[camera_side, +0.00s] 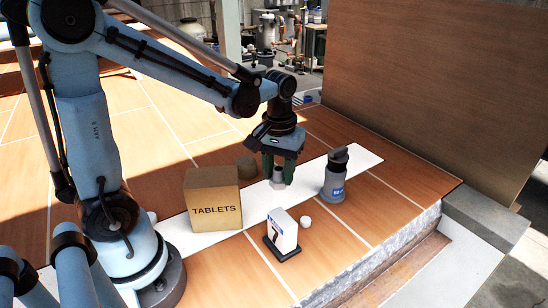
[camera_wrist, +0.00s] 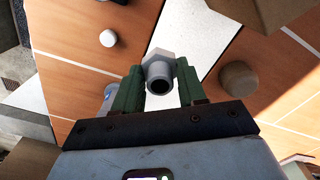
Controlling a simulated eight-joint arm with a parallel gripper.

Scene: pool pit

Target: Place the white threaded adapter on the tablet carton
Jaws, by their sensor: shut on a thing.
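The white threaded adapter (camera_wrist: 159,66) is between the green fingers of my gripper (camera_wrist: 158,88) in the wrist view, its dark open bore facing the camera. In the side view my gripper (camera_side: 278,172) is shut on the adapter (camera_side: 278,175) and holds it over the white strip, right of the tablet carton. The tablet carton (camera_side: 212,199) is a brown box lettered TABLETS, standing upright on the white strip. Its top looks bare. The adapter is apart from the carton.
A grey bottle with a dark top (camera_side: 335,175) stands right of my gripper. A white boxy device on a dark base (camera_side: 283,232) and a small white cap (camera_side: 305,222) are in front. A brown round piece (camera_side: 246,167) sits behind the carton. The strip's right end (camera_side: 365,158) is clear.

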